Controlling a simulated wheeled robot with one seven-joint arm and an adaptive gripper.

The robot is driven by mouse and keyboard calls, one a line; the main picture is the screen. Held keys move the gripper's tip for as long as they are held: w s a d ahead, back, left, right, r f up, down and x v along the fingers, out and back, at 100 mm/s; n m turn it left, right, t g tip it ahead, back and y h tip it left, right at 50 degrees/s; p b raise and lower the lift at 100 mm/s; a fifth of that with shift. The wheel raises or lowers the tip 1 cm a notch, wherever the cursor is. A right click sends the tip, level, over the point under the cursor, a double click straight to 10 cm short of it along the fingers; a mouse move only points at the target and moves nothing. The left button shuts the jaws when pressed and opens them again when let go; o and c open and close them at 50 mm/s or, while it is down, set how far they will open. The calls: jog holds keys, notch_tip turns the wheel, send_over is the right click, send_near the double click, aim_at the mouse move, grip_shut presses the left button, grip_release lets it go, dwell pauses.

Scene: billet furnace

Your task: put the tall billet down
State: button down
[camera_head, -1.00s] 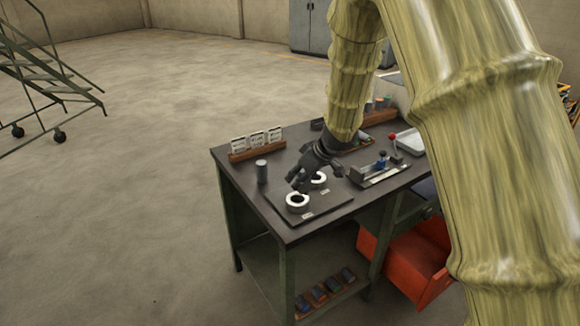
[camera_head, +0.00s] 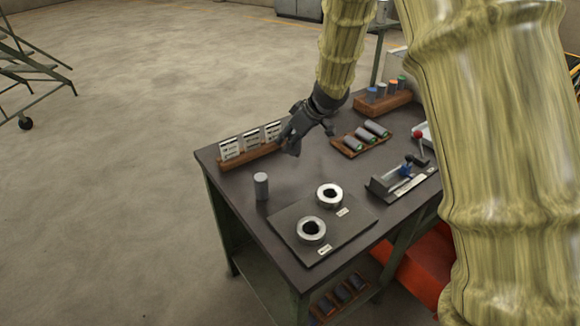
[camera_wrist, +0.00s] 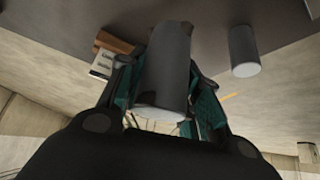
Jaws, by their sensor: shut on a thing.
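My gripper (camera_head: 292,146) is low over the back part of the dark table, just right of the card holder and behind the ring plate. In the wrist view its teal-padded fingers (camera_wrist: 164,88) are shut on a grey cylinder, the tall billet (camera_wrist: 164,65). The head view hides most of that billet behind the fingers. I cannot tell whether its far end touches the table. Another grey billet (camera_head: 261,187) stands upright on the table, left of and nearer than my gripper. It also shows in the wrist view (camera_wrist: 243,50), apart from the held one.
A dark plate (camera_head: 283,226) with two white-rimmed rings (camera_head: 330,195) lies in front. A wooden card holder (camera_head: 250,156) stands at the back left. A tray of cylinders (camera_head: 361,138), a rack (camera_head: 384,102) and a red-knobbed fixture (camera_head: 398,180) are to the right.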

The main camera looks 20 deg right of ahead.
aim_at(290, 152)
notch_tip(290, 152, down, 6)
jog(key=shift+w+d+r, duration=0.1)
jog(key=shift+r, duration=0.15)
jog(key=shift+s+b, duration=0.25)
jog(key=shift+b, duration=0.05)
jog(key=shift+f+b, duration=0.3)
jog(key=shift+f, duration=1.7)
jog(key=shift+f, duration=0.15)
jog(key=c, duration=1)
grip_release()
jog(key=shift+s+r, duration=0.1)
jog(key=shift+r, duration=0.25)
jog(key=p+v, duration=0.1)
jog(key=v, duration=1)
jog(key=shift+s+d+r, duration=0.15)
jog(key=shift+d, duration=0.05)
